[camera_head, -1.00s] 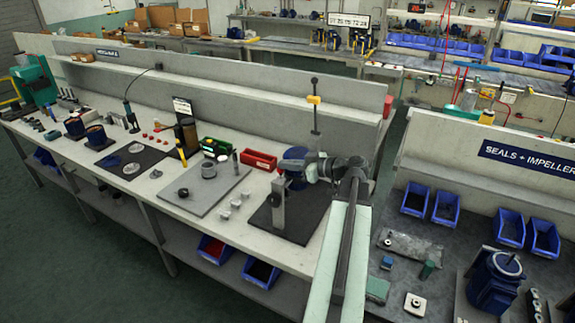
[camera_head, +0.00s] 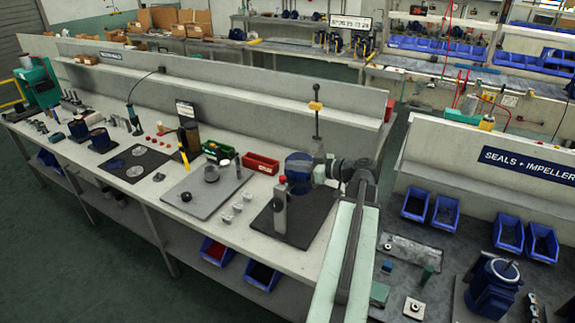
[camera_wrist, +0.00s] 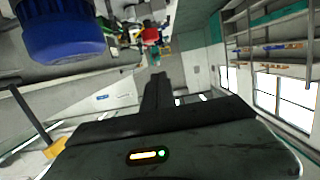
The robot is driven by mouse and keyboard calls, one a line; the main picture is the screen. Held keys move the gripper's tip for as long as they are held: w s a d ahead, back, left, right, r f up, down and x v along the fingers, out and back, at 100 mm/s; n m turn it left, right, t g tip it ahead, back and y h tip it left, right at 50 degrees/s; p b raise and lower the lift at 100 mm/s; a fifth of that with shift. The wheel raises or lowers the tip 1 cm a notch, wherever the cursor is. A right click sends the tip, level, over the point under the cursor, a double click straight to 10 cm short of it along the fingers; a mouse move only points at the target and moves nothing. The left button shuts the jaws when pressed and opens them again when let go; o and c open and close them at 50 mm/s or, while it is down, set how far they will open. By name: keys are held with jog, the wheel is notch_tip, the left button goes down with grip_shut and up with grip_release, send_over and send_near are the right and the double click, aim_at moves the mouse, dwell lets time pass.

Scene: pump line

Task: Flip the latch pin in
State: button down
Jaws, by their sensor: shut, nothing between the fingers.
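A grey upright post (camera_head: 281,212) with a red knob (camera_head: 282,181) on top stands on a dark mat on the bench. A blue round pump part (camera_head: 299,166) is just behind it, and a large blue cylinder (camera_wrist: 60,35) fills the upper left of the wrist view. My gripper (camera_head: 319,172) is at the right side of the blue part. In the wrist view its fingers (camera_wrist: 159,78) are shut and empty. A red piece (camera_wrist: 150,34) shows beyond the tips, apart from them in the picture. I cannot make out the latch pin for certain.
The dark mat (camera_head: 312,225) has bare surface around the post. A red bin (camera_head: 261,163) and a grey plate (camera_head: 190,205) with small parts lie to the left. A rod with an orange block (camera_head: 315,105) stands behind, at the back shelf (camera_head: 220,92).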

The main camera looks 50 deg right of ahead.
jog(key=p+v, duration=0.1)
jog(key=v, duration=0.7)
jog(key=shift+f, duration=0.1)
jog(key=w+a+n+g+y, duration=0.2)
jog(key=w+a+n+y, duration=0.25)
jog(key=w+a, duration=1)
jog(key=w+a+f+n+g+y, duration=0.1)
jog(key=w+a+f+g, duration=0.2)
jog(key=a, duration=0.8)
jog(key=w+a+f+n+g+y, duration=0.1)
jog(key=w+a+f+n+g, duration=0.15)
jog(key=a, duration=0.75)
jog(key=s+a+f+g+h, duration=0.1)
jog(key=a+f+g, duration=0.15)
jog(key=a, duration=0.45)
jog(key=s+a+f+m+g+h, duration=0.1)
jog(key=a+f+g+h, duration=0.1)
jog(key=a+f, duration=0.35)
jog(key=s+a+f+g+h, duration=0.1)
jog(key=s+a+f+g, duration=0.1)
jog(key=a, duration=0.7)
jog(key=s+d+f+m+h, duration=0.2)
jog(key=d+m+h, duration=0.4)
jog(key=d+m, duration=0.2)
jog(key=shift+f+m+g, duration=0.35)
jog(key=shift+m+g, duration=0.05)
jog(key=shift+m, duration=0.5)
